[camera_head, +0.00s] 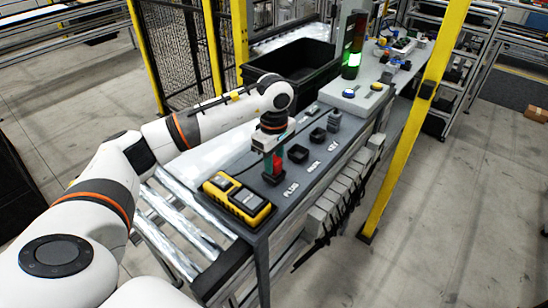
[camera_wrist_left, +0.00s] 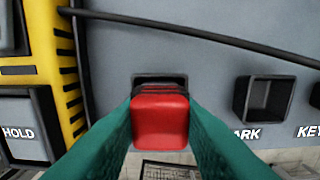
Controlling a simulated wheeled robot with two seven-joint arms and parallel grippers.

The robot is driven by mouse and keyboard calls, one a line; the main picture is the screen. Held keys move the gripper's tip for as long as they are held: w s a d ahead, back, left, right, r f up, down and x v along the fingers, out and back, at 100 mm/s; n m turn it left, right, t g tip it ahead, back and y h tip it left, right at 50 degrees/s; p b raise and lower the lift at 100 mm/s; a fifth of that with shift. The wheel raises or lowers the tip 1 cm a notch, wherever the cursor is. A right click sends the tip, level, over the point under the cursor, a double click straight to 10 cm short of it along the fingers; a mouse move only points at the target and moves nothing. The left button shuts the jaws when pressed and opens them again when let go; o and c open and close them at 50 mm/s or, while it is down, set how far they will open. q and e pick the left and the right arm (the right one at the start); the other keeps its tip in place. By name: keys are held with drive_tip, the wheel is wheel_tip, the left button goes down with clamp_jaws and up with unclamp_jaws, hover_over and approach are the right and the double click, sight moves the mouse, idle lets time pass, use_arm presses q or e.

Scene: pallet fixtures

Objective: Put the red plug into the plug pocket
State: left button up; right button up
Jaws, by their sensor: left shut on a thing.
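My left gripper (camera_head: 274,157) is shut on the red plug (camera_head: 278,166), with its green fingers on both sides. In the left wrist view the red plug (camera_wrist_left: 160,118) sits between the fingers (camera_wrist_left: 160,125), in front of a dark pocket opening (camera_wrist_left: 160,78). This is the plug pocket, by the PLUG lettering in the head view. The plug hides most of the pocket. I cannot tell whether the plug's lower end is inside it or just above it. My right gripper is not in view.
The PARK pocket (camera_head: 297,153) is empty beside the plug; it also shows in the left wrist view (camera_wrist_left: 264,98). A yellow meter (camera_head: 237,199) lies close on the other side. A black cable (camera_wrist_left: 200,30) crosses the panel. A black bin (camera_head: 291,70) stands behind.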

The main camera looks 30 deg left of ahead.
sight(274, 159)
use_arm(q)
drive_tip(key=shift+f, duration=0.15)
drive_tip(key=o, duration=1)
drive_tip(key=shift+r, duration=0.6)
wheel_tip(274, 159, up, 11)
drive_tip(key=b, duration=0.2)
drive_tip(key=shift+r+b, duration=0.15)
drive_tip(key=shift+b, duration=0.2)
